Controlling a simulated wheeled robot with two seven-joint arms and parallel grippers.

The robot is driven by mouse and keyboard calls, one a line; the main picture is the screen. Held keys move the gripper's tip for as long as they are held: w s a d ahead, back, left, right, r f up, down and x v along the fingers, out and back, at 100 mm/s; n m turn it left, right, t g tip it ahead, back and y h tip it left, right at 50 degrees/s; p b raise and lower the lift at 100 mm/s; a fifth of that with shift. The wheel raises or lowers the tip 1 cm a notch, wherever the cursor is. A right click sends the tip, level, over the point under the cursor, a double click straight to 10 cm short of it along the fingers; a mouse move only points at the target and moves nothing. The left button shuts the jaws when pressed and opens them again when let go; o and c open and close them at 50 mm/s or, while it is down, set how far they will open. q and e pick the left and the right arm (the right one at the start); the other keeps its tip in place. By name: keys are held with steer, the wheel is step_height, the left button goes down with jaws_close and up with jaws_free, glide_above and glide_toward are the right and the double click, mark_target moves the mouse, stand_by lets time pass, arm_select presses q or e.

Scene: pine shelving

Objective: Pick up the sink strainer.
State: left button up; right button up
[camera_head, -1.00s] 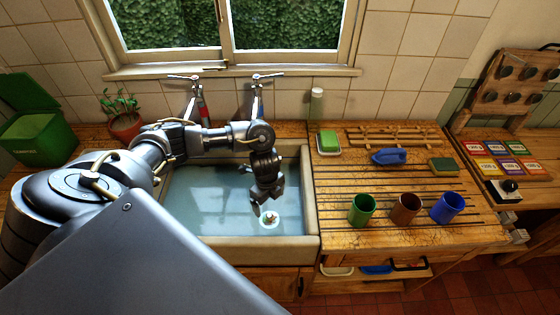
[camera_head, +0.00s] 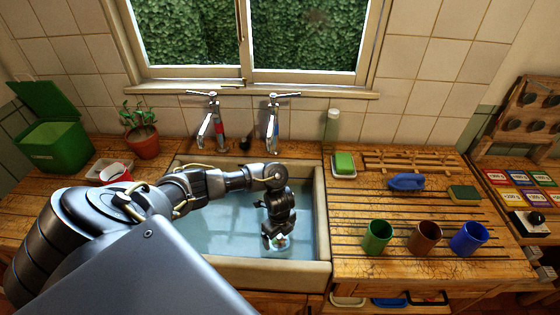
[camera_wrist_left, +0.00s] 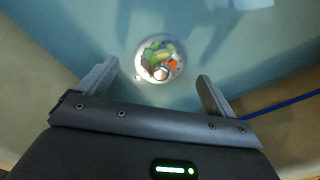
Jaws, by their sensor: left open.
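The sink strainer (camera_head: 281,245) lies in the water-filled sink (camera_head: 222,238), partly hidden by my gripper. In the left wrist view the strainer (camera_wrist_left: 160,59) is a round pale disc holding bright green, orange and white bits. My left gripper (camera_head: 274,240) points down into the sink, just over the strainer. In the left wrist view its two fingers stand apart (camera_wrist_left: 155,80), with the strainer ahead of the gap and nothing between them. I cannot tell the exact height left above the strainer. My right gripper is not in view.
Sink walls surround the gripper; its right rim (camera_head: 321,225) is close. Two taps (camera_head: 272,125) stand behind.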

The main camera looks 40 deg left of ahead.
mark_target(280, 237)
arm_select(q)
steer(key=shift+w+f, duration=0.1)
steer(key=shift+f, duration=1.1)
steer(key=c, duration=1.1)
steer(key=shift+r, duration=0.1)
step_height(280, 237, up, 10)
steer(key=p, duration=0.2)
steer(key=shift+p, duration=0.3)
steer(key=w+d+r+n+b, duration=0.5)
steer(key=d+r+b, duration=0.15)
steer(key=d, duration=0.45)
steer(key=s+r+n+b, duration=0.1)
steer(key=r+n, duration=0.1)
steer(key=n, duration=0.1)
steer(key=s+r+n+b, duration=0.2)
steer(key=r+n, duration=0.1)
steer(key=s+d+r+n+b, duration=0.1)
steer(key=r+n+b, duration=0.1)
steer(key=r, duration=0.1)
steer(key=shift+s+r+n, duration=0.1)
steer(key=shift+s+n, duration=0.15)
steer(key=shift+n, duration=0.15)
